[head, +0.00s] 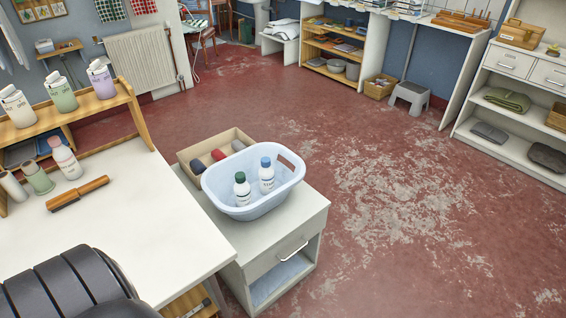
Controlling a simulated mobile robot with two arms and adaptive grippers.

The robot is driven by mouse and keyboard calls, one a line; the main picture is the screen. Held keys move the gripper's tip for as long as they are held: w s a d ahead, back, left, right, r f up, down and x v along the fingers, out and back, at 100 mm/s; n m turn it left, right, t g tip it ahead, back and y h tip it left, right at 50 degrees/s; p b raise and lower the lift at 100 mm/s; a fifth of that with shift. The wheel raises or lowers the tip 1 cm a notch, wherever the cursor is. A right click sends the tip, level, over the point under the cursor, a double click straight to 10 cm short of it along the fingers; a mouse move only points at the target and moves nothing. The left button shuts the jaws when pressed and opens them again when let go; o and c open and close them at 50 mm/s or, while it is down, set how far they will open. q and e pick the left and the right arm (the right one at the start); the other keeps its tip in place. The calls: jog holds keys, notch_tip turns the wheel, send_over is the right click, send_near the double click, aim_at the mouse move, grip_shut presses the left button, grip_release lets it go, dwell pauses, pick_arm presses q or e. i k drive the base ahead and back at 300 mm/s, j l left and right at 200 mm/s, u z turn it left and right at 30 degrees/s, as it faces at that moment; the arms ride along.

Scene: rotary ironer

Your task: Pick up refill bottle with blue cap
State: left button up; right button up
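The refill bottle with the blue cap (266,178) stands upright in a pale blue oval basket (220,186). It is white with a label, and its lower part is close to the basket floor. A second white bottle with a dark green cap (242,191) stands to its left, a small gap apart. The basket sits on a white cabinet (300,215) with a drawer. Neither of my grippers shows in the head view.
A cardboard box (188,155) with dark and red rolls is behind the basket. The red floor to the right is open.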

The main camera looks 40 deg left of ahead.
aim_at(266, 175)
jog(key=i+u, duration=0.5)
jog(key=i+l+u, duration=0.15)
jog(key=i+u, duration=0.3)
jog(key=k, duration=0.05)
